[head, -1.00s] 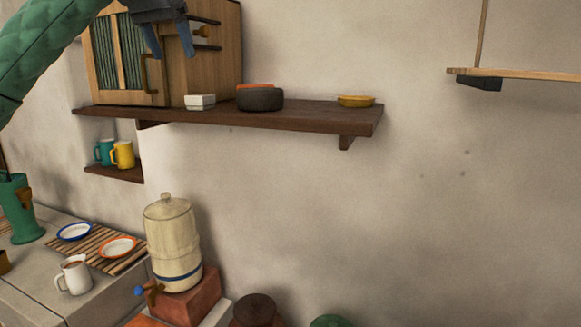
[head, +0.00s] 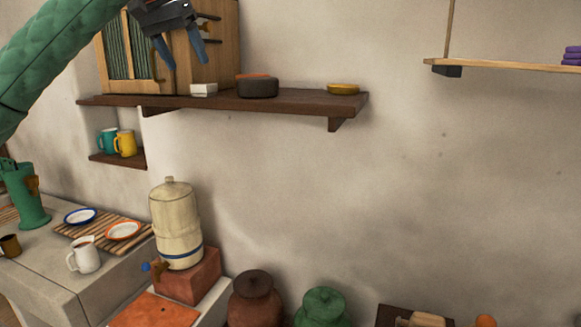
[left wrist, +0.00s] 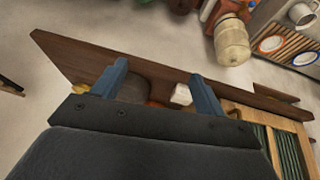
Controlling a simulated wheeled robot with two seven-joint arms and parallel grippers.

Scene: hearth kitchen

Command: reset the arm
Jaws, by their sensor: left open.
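My left gripper (head: 182,52) is at the upper left of the head view, at the end of my green arm. It is open, with its two blue fingers apart and nothing between them. It hangs in front of the wooden cabinet (head: 220,45) on the dark wall shelf (head: 225,104). In the left wrist view both fingers (left wrist: 160,88) reach over the shelf (left wrist: 75,55), with a small white box (left wrist: 181,94) seen between them. My right gripper is not in view.
On the shelf stand a dark bowl (head: 258,88) and a yellow dish (head: 343,89). Below are a cream water dispenser (head: 175,225), a counter with plates and a white pitcher (head: 86,258), and lidded pots (head: 255,300). A hanging shelf (head: 500,64) is at upper right. The wall between is bare.

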